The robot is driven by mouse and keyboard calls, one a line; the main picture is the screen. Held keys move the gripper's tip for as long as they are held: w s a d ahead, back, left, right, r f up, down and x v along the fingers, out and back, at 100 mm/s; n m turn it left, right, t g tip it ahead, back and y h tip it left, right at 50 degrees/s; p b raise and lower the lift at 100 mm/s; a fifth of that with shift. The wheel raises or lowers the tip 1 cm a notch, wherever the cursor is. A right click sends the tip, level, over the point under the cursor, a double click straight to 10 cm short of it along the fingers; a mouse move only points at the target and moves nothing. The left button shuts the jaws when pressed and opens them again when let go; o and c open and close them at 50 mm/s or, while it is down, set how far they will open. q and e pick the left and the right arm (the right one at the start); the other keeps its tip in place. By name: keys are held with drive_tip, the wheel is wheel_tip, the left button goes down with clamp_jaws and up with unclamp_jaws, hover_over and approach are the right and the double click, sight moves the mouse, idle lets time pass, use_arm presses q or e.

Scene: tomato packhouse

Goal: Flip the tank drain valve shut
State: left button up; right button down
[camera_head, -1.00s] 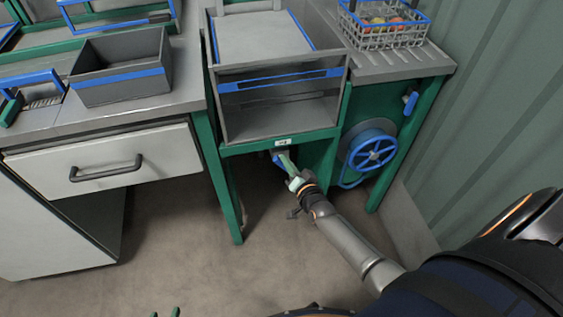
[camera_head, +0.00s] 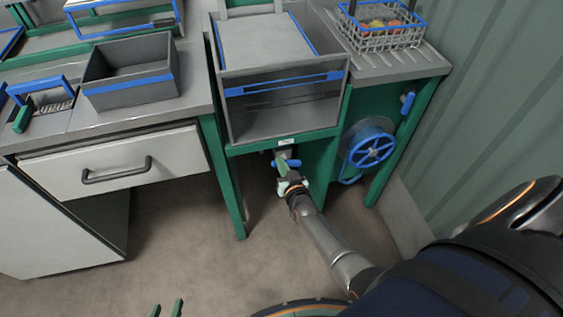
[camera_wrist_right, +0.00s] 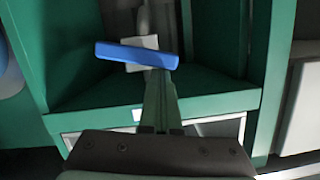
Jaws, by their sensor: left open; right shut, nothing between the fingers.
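The drain valve's blue lever (camera_head: 293,163) is below the front of the grey tank (camera_head: 283,128), under a small white label. In the right wrist view the lever (camera_wrist_right: 125,53) lies nearly level, crosswise to a grey pipe (camera_wrist_right: 144,18). My right gripper (camera_head: 283,166) is shut and empty, its green fingertips (camera_wrist_right: 158,75) right at the lever's middle. They overlap the lever in view; I cannot tell whether they touch it. My left gripper (camera_head: 166,310) is open and empty at the bottom edge, far from the valve.
A blue handwheel (camera_head: 370,149) on a hose reel is right of the valve. Green frame legs (camera_head: 225,180) stand either side. A drawer cabinet (camera_head: 110,163) with a grey bin (camera_head: 130,88) is left. A wire basket (camera_head: 385,38) stands on the right counter.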

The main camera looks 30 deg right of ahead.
use_arm(q)
drive_tip(key=shift+w+a, duration=0.1)
drive_tip(key=shift+a, duration=0.1)
use_arm(e)
drive_tip(key=shift+a+f, duration=0.2)
drive_tip(key=shift+a, duration=0.05)
use_arm(q)
drive_tip(key=shift+s+a+f, duration=0.1)
drive_tip(key=shift+s, duration=0.1)
idle(0.5)
idle(0.4)
